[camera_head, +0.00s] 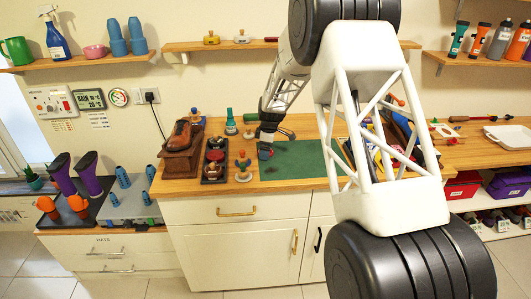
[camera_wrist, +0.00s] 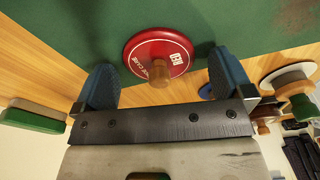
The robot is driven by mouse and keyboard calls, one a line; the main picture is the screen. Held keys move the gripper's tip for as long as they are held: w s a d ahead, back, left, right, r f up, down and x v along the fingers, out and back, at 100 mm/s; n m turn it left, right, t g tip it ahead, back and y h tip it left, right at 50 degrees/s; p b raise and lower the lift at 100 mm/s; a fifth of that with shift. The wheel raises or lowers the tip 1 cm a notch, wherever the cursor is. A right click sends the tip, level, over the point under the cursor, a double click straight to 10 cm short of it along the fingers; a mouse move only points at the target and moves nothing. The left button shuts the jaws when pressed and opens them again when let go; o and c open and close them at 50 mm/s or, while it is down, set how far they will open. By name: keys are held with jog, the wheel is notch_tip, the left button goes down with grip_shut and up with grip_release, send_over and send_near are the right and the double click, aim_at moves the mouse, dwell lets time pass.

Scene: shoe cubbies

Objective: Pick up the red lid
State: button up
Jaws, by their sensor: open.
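The red lid (camera_wrist: 150,48) is a round red disc with a wooden knob, white lettering and a small white label. In the wrist view it lies on the green mat (camera_wrist: 75,30). My gripper (camera_wrist: 160,62) is open, with one blue-padded finger on each side of the lid's knob. The lid is between and just beyond the fingertips, and I cannot tell whether they touch it. In the head view my gripper (camera_head: 265,152) is low over the left end of the green mat (camera_head: 305,160), largely hiding the lid.
A dark tray (camera_head: 213,168) with small items and a wooden box with a brown shoe (camera_head: 180,135) stand left of the mat. Bottles and brushes (camera_head: 231,122) stand behind. The mat's middle is clear. In the wrist view, a green-and-wood block (camera_wrist: 32,116) is at left.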

jog(key=c, duration=1)
jog(key=shift+r, duration=0.1)
jog(key=shift+r, duration=0.7)
notch_tip(320, 180, up, 2)
jog(key=shift+r, duration=0.15)
jog(key=s, duration=0.5)
jog(key=s+d, duration=0.1)
jog(key=s, duration=0.4)
jog(key=s+r, duration=0.1)
jog(key=s, duration=0.5)
jog(key=shift+d, duration=0.3)
jog(key=shift+w+r, duration=0.15)
